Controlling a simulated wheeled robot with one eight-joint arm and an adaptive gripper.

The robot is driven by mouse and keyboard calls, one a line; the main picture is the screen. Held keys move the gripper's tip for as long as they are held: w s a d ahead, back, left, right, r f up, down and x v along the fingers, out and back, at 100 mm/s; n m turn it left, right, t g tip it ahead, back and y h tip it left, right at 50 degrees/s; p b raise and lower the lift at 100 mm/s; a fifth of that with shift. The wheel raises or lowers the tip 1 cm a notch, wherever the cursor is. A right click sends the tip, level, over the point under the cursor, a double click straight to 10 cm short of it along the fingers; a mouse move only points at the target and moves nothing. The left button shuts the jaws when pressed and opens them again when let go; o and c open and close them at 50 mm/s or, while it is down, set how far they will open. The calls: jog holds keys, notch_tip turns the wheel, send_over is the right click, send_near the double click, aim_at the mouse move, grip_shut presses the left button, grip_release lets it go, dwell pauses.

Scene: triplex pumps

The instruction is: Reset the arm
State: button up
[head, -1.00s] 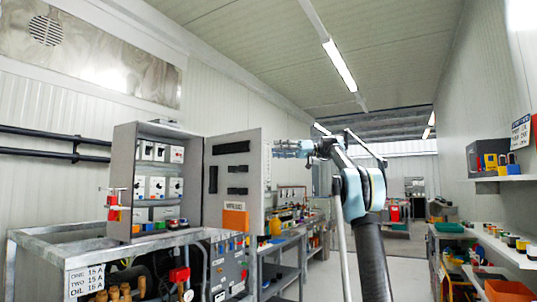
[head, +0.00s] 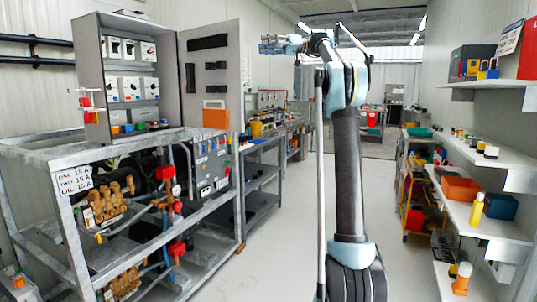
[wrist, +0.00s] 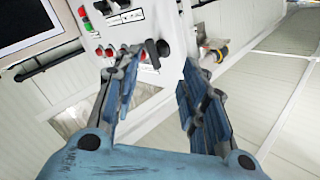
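My arm stands upright in the middle of the head view, bent at the top so that my gripper (head: 284,45) points left. It is in the air, close to the right edge of the open cabinet door (head: 212,80). In the wrist view my gripper (wrist: 155,75) has its two blue-padded fingers spread apart with a clear gap. Nothing is held between them. Beyond the fingers in the wrist view is a pale panel (wrist: 150,50) with red, green and black knobs or buttons.
A grey metal frame (head: 60,150) with pumps and an open electrical cabinet (head: 90,75) stands on the left. White shelves (head: 480,150) with bins, bottles and padlocks line the right wall. The floor (head: 285,240) between them is clear.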

jog(key=s+d+f+m+t+h, duration=0.2)
jog(key=s+f+m+h, duration=0.2)
jog(key=s+f, duration=0.9)
jog(key=s+d+f+m+t+h, duration=0.2)
jog(key=s+f+m+h, duration=0.25)
jog(key=s+f, duration=0.85)
jog(key=s+d+f+m+t+h, duration=0.1)
jog(key=s+d+f, duration=0.4)
jog(key=f, duration=0.9)
jog(key=s+d+f+m+h, duration=0.3)
jog(key=s+d+f+h, duration=0.1)
jog(key=s+f, duration=0.6)
jog(key=s+d+f+m+t+h, duration=0.1)
jog(key=s+d+f, duration=0.6)
jog(key=f, duration=1)
jog(key=m+h, duration=0.1)
jog(key=h, duration=0.1)
jog(key=shift+s+f+t+h, duration=0.3)
jog(key=shift+s+f+h, duration=0.05)
jog(key=shift+s, duration=0.05)
jog(key=shift+d+m, duration=0.1)
jog(key=shift+m, duration=0.15)
jog(key=shift+c, duration=0.3)
jog(key=shift+c, duration=0.4)
jog(key=shift+d, duration=0.1)
